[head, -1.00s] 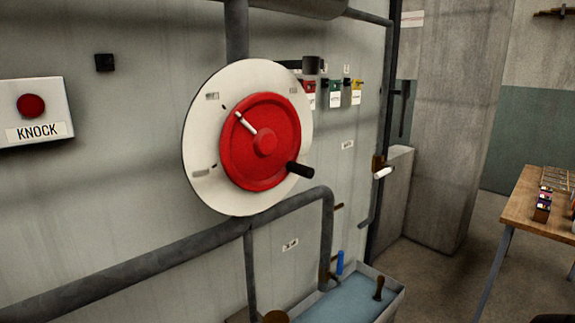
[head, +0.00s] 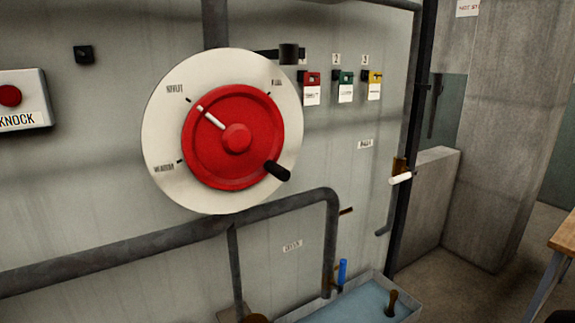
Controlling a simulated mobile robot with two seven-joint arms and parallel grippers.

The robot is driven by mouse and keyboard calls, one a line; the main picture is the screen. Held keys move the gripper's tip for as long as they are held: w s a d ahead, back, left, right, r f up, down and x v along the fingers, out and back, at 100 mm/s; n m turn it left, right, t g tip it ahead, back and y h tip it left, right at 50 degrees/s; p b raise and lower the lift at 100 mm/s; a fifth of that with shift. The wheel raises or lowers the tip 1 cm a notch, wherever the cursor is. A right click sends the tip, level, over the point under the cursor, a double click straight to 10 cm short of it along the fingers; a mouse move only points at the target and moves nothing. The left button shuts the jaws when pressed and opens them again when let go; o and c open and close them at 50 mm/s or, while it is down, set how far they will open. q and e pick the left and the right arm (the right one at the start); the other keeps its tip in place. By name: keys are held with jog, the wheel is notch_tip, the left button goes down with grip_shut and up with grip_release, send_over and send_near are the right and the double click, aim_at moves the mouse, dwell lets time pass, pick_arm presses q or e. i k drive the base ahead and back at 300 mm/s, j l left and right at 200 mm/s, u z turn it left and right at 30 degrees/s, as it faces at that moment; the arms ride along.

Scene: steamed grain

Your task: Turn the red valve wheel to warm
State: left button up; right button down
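The red valve wheel (head: 255,158) sits on a round white dial plate (head: 163,125) on the grey wall. A white pointer bar (head: 211,118) on the wheel points to the upper left, near the upper-left label. A black handle (head: 277,171) sticks out from the wheel's lower right. The plate has small labels at the upper left (head: 174,89), lower left (head: 164,168) and upper right (head: 277,82); their lettering is too blurred to read with certainty. Neither of my grippers is in view.
A pipe (head: 120,252) runs below the wheel. A KNOCK box (head: 22,101) is at the left. Red (head: 310,77), green (head: 345,77) and yellow (head: 375,77) tagged items hang at the right. A water trough (head: 360,301) with a blue handle (head: 342,272) stands below. A wooden table (head: 564,237) is at the right edge.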

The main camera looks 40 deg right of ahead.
aim_at(244, 144)
jog(key=k+l, duration=0.1)
jog(key=l, duration=0.25)
jog(key=k+l, duration=0.15)
jog(key=l, duration=0.2)
jog(key=k+l+u, duration=0.1)
jog(key=l, duration=0.2)
jog(key=k+l, duration=0.15)
jog(key=l, duration=0.2)
jog(key=k+l, duration=0.15)
jog(key=l, duration=0.2)
